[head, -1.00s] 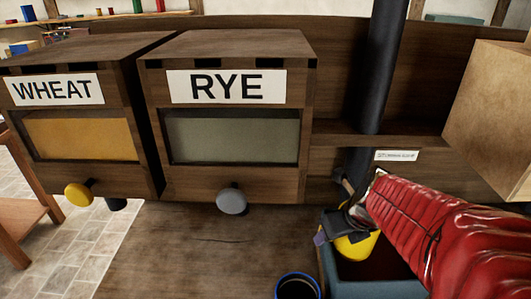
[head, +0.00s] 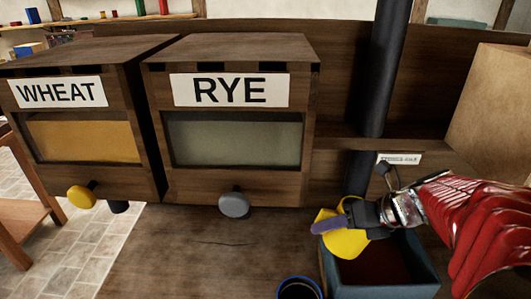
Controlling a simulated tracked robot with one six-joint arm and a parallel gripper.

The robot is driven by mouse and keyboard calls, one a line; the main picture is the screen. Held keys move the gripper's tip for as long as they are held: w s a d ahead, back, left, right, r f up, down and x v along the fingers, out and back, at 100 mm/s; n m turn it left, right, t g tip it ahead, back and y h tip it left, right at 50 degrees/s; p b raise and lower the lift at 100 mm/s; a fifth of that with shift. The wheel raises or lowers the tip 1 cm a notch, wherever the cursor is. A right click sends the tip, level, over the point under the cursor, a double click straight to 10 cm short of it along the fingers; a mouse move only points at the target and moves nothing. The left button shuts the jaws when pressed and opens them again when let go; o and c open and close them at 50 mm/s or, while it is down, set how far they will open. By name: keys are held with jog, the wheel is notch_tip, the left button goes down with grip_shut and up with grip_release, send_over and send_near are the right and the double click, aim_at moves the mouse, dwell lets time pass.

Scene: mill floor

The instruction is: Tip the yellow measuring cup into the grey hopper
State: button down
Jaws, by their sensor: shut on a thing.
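The yellow measuring cup (head: 346,243) is held by my gripper (head: 345,220), which is shut on it; a purple finger crosses the cup's near side. The cup looks tilted and hangs over the left back part of the grey hopper (head: 386,292). The hopper is an open blue-grey box with a dark reddish-brown inside. My gripper and red-sleeved arm come in from the right. I cannot see into the cup or tell whether anything is falling from it.
A dark blue-rimmed pot (head: 299,289) stands just left of the hopper. The WHEAT bin (head: 83,178) and RYE bin (head: 237,184) stand at the left and centre. A black pipe (head: 384,70) rises behind the hopper, and a brown box (head: 495,110) stands at right. The bench left of the pot is clear.

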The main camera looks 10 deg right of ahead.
jog(key=s+d+r+m+t+y, duration=0.2)
jog(key=d+r+m+t+y, duration=0.1)
jog(key=d+r+t+y, duration=0.2)
jog(key=shift+d+r+y, duration=1)
jog(key=shift+r+y, duration=0.4)
jog(key=shift+y, duration=0.6)
dwell(1.4)
jog(key=shift+r+n+g+h, duration=0.65)
jog(key=shift+r+g+h, duration=0.3)
jog(key=shift+h, duration=1.05)
jog(key=shift+r+n+g+h, duration=0.65)
jog(key=shift+g+h, duration=0.4)
jog(key=shift+h, duration=0.95)
jog(key=shift+r+n+g+h, duration=0.6)
jog(key=shift+r+g+h, duration=0.35)
jog(key=shift+h, duration=1.05)
